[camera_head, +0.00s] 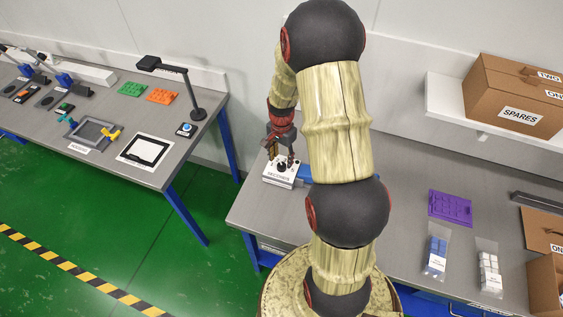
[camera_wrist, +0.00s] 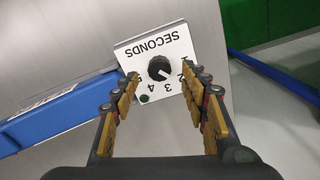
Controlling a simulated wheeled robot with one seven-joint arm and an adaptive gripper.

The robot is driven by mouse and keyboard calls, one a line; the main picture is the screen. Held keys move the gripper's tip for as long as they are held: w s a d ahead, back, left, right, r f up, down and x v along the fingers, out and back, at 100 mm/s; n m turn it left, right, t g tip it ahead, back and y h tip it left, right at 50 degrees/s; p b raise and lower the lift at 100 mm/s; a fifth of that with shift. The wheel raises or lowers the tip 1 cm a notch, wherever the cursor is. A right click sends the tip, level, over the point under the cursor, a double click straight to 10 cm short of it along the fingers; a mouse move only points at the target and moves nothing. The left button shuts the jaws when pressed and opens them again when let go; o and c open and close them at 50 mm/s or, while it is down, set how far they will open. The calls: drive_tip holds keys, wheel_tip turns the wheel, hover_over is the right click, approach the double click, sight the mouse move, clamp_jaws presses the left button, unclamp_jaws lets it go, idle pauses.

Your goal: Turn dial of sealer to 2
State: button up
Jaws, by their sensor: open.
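The sealer's white control box (camera_head: 278,180) sits on the right-hand bench near its left end, with a blue part (camera_head: 307,175) beside it. In the wrist view the white face (camera_wrist: 130,53) reads SECONDS upside down. Its black round dial (camera_wrist: 158,68) has a short white mark at the lower right, toward the 2 and 3 side. Numbers 3 and 4 show below the dial, and others are partly hidden by the fingers. My gripper (camera_wrist: 161,82) is open, its two fingers either side of the dial in the picture. Contact cannot be told.
A green button or light (camera_wrist: 144,99) sits by the 4. A purple tray (camera_head: 450,207) and bagged parts (camera_head: 437,250) lie farther right on the bench. A shelf holds a SPARES box (camera_head: 515,105). A second bench (camera_head: 130,110) stands left across green floor.

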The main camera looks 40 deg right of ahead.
sight(282, 165)
wheel_tip(282, 165, up, 9)
drive_tip(key=shift+f, duration=0.15)
drive_tip(key=shift+s, duration=0.1)
idle(0.6)
